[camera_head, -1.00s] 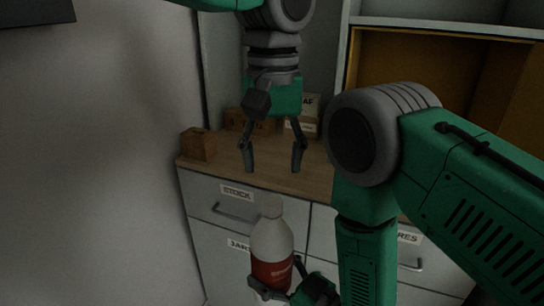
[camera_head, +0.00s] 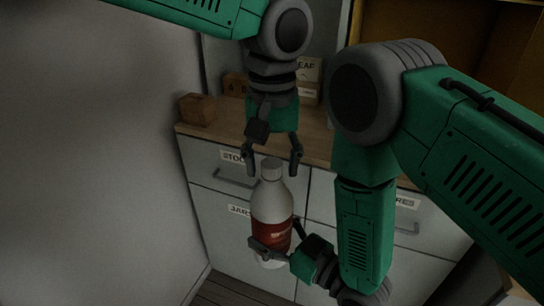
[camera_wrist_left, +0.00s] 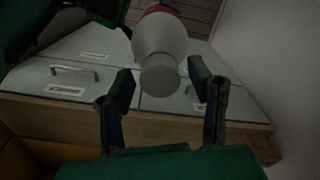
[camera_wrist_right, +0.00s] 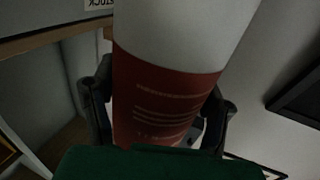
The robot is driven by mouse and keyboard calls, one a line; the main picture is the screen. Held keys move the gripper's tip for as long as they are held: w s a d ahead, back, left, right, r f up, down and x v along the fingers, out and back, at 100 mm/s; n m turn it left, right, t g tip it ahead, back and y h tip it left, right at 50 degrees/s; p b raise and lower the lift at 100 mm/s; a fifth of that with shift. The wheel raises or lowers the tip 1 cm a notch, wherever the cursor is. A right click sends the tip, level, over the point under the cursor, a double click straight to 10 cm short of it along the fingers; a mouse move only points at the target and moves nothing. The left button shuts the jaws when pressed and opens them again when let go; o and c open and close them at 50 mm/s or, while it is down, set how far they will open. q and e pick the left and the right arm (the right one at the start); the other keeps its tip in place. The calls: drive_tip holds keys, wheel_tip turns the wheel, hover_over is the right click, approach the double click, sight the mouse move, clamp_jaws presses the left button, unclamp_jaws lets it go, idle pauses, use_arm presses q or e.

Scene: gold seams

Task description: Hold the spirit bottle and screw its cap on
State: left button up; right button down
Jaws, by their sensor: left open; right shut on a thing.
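The spirit bottle (camera_head: 270,206) is whitish with a red label and is roughly upright in front of the drawers. My right gripper (camera_head: 269,249) is shut around its lower part. The right wrist view shows the red label (camera_wrist_right: 160,100) between the fingers. A pale cap (camera_head: 271,168) shows at the bottle's top; I cannot tell how tightly it sits. My left gripper (camera_head: 272,172) points down, open, with its fingers on either side of the cap. In the left wrist view the cap (camera_wrist_left: 160,78) lies between the fingertips, with gaps on both sides.
Behind the bottle is a cabinet with labelled drawers (camera_head: 205,165) and a wooden top (camera_head: 222,133). A wooden block (camera_head: 197,109) and small labelled boxes (camera_head: 308,72) stand on it. A bare wall (camera_head: 90,150) is at the left. My right arm covers the right side.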

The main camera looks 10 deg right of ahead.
use_arm(q)
clamp_jaws()
drive_tip(key=m, duration=1.1)
drive_tip(key=shift+o, duration=0.3)
unclamp_jaws()
drive_tip(key=shift+r, duration=2.3)
drive_tip(key=shift+c, duration=0.3)
